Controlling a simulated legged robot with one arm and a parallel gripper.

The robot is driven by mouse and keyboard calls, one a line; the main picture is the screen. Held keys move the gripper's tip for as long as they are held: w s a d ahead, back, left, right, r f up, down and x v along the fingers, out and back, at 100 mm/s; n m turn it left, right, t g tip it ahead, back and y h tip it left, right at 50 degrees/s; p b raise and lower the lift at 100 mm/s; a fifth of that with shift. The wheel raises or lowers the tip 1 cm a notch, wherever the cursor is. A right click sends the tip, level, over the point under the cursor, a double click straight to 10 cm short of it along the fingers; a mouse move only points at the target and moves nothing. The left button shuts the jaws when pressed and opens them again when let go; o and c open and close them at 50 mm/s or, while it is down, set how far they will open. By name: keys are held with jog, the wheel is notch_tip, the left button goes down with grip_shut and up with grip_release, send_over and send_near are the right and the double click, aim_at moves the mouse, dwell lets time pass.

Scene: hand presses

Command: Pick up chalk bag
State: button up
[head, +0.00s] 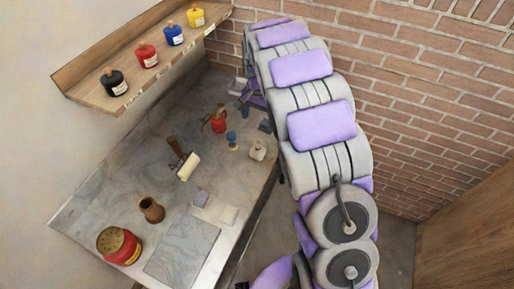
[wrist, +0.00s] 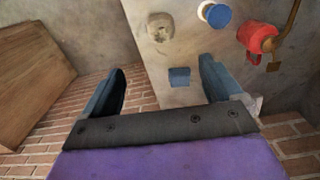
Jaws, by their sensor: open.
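The chalk bag appears to be the small lumpy pale grey-beige bag (head: 258,151) near the right edge of the workbench. It also shows at the top of the wrist view (wrist: 160,28), beyond my fingertips. My gripper (wrist: 163,66) is open and empty, with one dark blue finger at each side. In the head view my gripper (head: 250,97) is partly hidden beside my arm, at the far end of the bench. The bag is apart from the fingers. A small blue block (wrist: 179,77) shows between the fingers and the bag.
Close to the bag are a blue-topped stamp (head: 231,139) and a red can (head: 218,122). A roller (head: 188,166), brown pot (head: 152,210) and red tin (head: 120,246) stand farther left. A shelf (head: 140,62) with several ink jars overhangs the bench. A brick wall (head: 430,80) is behind.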

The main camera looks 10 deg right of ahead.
aim_at(258, 149)
jog(key=f+b, duration=0.1)
jog(key=f, duration=0.5)
jog(key=f+b, duration=0.1)
jog(key=f, duration=0.5)
jog(key=shift+w+f+b, duration=0.2)
jog(key=shift+f+b, duration=0.1)
notch_tip(258, 149, down, 5)
jog(key=shift+s+a+f+b, duration=0.1)
jog(key=shift+s+a+b, duration=0.05)
jog(key=shift+b, duration=0.65)
jog(key=c, duration=1.2)
